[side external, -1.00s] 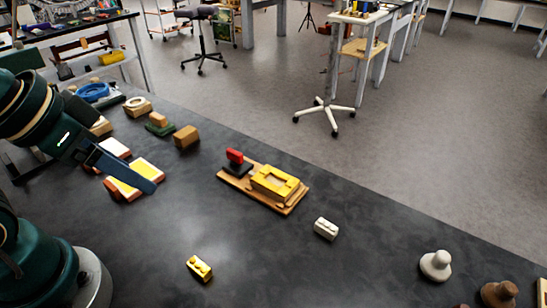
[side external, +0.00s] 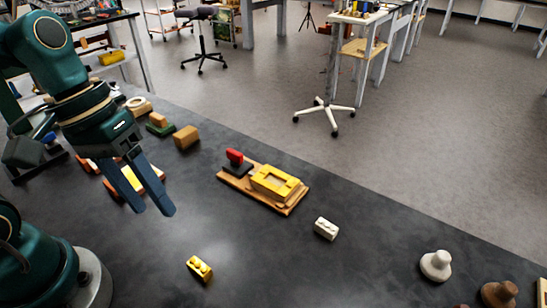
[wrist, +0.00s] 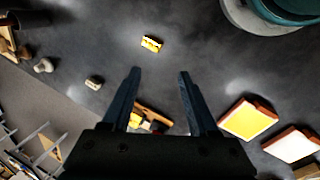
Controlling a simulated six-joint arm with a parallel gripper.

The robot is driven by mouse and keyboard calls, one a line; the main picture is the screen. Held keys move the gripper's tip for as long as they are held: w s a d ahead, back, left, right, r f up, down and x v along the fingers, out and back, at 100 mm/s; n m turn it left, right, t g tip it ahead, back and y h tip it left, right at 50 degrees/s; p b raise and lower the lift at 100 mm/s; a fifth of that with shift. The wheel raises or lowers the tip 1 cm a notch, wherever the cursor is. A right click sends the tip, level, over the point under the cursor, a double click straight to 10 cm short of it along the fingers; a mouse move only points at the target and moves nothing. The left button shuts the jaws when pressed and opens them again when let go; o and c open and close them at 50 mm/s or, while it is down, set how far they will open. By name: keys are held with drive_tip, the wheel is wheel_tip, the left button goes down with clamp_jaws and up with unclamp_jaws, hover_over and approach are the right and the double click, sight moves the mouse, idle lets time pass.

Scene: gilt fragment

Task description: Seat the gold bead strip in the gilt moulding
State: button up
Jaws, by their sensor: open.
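The gold bead strip (side external: 200,268), a small yellow block with rounded beads on top, lies alone on the dark bench near the front. It also shows in the wrist view (wrist: 151,43), beyond my fingertips. The gilt moulding (side external: 290,189) is a yellow block with a recess in its top, on a wooden board. In the wrist view the moulding is partly hidden behind my gripper. My gripper (side external: 154,208) is open and empty, above the bench, up and left of the strip in the side view. Its two fingers also show apart in the wrist view (wrist: 160,72).
A red-topped dark stamp (side external: 235,160) stands on the board's left end. A white beaded block (side external: 326,229) lies right of the moulding. A pale knob (side external: 436,265) and a brown one (side external: 498,294) stand at right. Bench around the strip is clear.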

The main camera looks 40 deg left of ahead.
sight(191, 260)
drive_tip(key=f+n+g+h, duration=0.1)
drive_tip(key=n, duration=0.1)
drive_tip(key=w+f+n+g+h, duration=0.1)
drive_tip(key=f+n+h, duration=0.3)
drive_tip(key=shift+w+a+f+n+g, duration=0.2)
drive_tip(key=shift+w+a+n+g, duration=0.1)
drive_tip(key=shift+w+g, duration=0.1)
drive_tip(key=f+n+h, duration=0.2)
drive_tip(key=n, duration=0.1)
drive_tip(key=a+f+n+t+h, duration=0.1)
drive_tip(key=f+n+h, duration=0.1)
drive_tip(key=shift+f+n, duration=0.1)
drive_tip(key=shift+n, duration=0.3)
drive_tip(key=shift+s+a+f+n+t+h, duration=0.15)
drive_tip(key=shift+s+f+n+t+h, duration=0.3)
drive_tip(key=shift+f+n+h, duration=0.45)
drive_tip(key=shift+x, duration=2.4)
drive_tip(key=shift+r, duration=0.1)
clamp_jaws()
